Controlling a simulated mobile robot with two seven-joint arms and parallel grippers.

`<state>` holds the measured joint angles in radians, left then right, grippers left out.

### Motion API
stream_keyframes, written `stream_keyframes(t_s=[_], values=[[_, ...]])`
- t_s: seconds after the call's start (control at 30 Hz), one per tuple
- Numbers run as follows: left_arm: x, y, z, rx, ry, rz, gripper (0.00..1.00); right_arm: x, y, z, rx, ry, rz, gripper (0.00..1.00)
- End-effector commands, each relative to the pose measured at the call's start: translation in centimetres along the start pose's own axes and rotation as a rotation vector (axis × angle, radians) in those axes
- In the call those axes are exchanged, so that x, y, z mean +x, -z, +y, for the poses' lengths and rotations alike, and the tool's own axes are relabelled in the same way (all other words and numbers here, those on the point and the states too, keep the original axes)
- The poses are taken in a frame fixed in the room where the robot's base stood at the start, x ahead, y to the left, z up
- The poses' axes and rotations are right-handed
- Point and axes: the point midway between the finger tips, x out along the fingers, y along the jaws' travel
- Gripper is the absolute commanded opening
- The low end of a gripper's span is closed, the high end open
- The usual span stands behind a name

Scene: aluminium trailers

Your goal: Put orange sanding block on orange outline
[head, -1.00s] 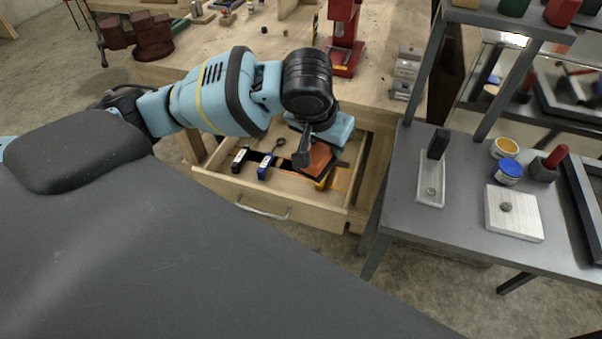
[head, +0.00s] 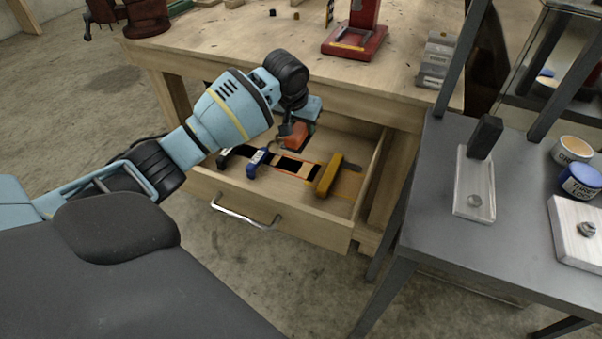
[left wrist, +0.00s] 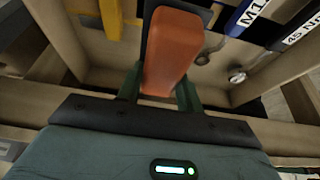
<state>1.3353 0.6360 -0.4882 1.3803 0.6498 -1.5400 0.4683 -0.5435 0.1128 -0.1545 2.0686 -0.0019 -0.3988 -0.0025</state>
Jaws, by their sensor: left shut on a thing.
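The orange sanding block (head: 297,136) is between the fingers of my left gripper (head: 290,130), above the open drawer. In the left wrist view the block (left wrist: 172,50) fills the space between the two dark green fingers (left wrist: 160,88), which are shut on it. A dark flat piece shows behind the block there. Thin orange lines edge a strip with dark patches (head: 290,165) on the drawer floor, between the blue and yellow tools. I cannot tell the full shape of this outline. My right gripper is not in view.
The drawer (head: 270,212) holds a blue tool (head: 257,162), a dark tool with a white label and a yellow tool (head: 328,174). Its front and side walls stand around them. The workbench top (head: 230,40) is above. A grey cart (head: 430,220) stands right.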

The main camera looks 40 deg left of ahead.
Motion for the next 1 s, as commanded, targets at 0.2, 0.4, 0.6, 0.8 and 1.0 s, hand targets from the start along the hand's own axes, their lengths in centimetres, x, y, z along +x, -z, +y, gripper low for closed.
stream_keyframes(t_s=[0.2, 0.4, 0.6, 0.8, 1.0], values=[[0.8, 0.3, -0.8, -0.007, 0.003, 0.001, 0.11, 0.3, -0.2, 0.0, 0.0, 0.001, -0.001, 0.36], [2.4, -0.5, -0.8, -0.006, 0.004, -0.003, 0.11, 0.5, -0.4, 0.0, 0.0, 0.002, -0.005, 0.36], [5.0, -1.6, -0.7, -0.006, 0.004, -0.002, 0.11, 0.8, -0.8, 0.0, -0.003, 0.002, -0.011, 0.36], [5.4, -1.7, -0.7, -0.007, 0.003, 0.001, 0.11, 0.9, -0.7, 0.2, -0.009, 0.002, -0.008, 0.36], [7.6, -2.7, -0.7, -0.006, 0.004, -0.003, 0.11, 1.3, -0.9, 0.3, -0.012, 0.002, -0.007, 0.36]])
